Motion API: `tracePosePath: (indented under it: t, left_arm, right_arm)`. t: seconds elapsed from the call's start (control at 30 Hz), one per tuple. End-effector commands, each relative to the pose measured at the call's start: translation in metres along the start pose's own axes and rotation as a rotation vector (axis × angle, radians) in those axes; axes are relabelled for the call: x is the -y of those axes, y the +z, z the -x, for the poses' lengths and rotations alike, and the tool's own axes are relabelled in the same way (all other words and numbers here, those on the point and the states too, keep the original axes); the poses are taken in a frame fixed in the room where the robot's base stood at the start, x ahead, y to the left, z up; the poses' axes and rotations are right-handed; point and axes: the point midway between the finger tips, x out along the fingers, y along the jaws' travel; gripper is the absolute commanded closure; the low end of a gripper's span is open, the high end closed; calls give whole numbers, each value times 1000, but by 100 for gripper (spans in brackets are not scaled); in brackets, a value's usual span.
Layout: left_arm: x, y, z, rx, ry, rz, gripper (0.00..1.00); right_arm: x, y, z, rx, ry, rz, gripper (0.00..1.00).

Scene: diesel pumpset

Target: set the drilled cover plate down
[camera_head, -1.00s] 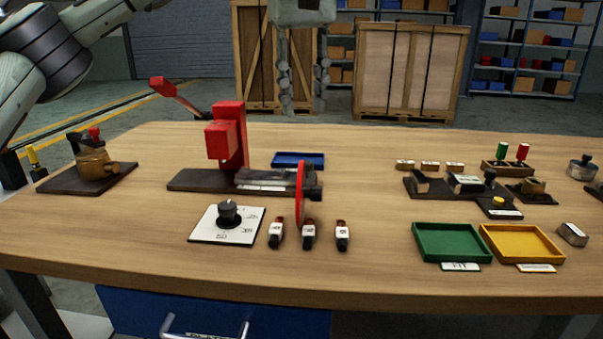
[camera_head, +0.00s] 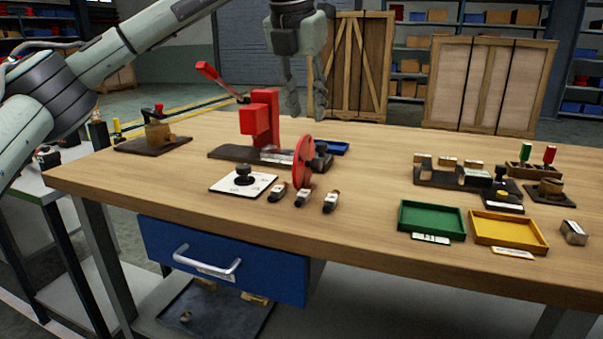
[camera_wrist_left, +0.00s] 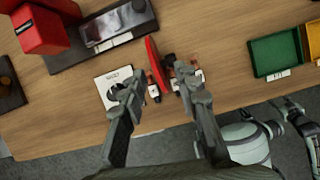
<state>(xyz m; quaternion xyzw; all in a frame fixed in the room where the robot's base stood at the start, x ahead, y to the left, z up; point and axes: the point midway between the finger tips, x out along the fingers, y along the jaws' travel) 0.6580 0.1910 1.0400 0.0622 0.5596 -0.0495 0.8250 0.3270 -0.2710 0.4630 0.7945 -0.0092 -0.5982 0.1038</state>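I cannot make out a drilled cover plate for certain in either view. The red wheel (camera_wrist_left: 153,62) and small tagged pieces (camera_wrist_left: 170,85) show below and between the fingers. My right gripper is outside the head view; pale arm parts at the lower right of the wrist view may belong to it, but its fingers are unclear.
A white dial plate with a black knob (camera_head: 243,182) lies left of several tagged pieces (camera_head: 303,198). A green tray (camera_head: 432,220) and a yellow tray (camera_head: 508,232) lie at the right. The wooden bench (camera_head: 370,180) is clear between. A blue drawer (camera_head: 225,262) is below.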

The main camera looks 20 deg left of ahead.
Motion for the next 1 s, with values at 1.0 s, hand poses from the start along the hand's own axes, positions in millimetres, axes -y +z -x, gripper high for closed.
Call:
tracePosePath:
  t: [1.0]
  left_arm:
    - [-10,-2,-81,16,2,128,69]
  right_arm:
    - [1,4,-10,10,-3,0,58]
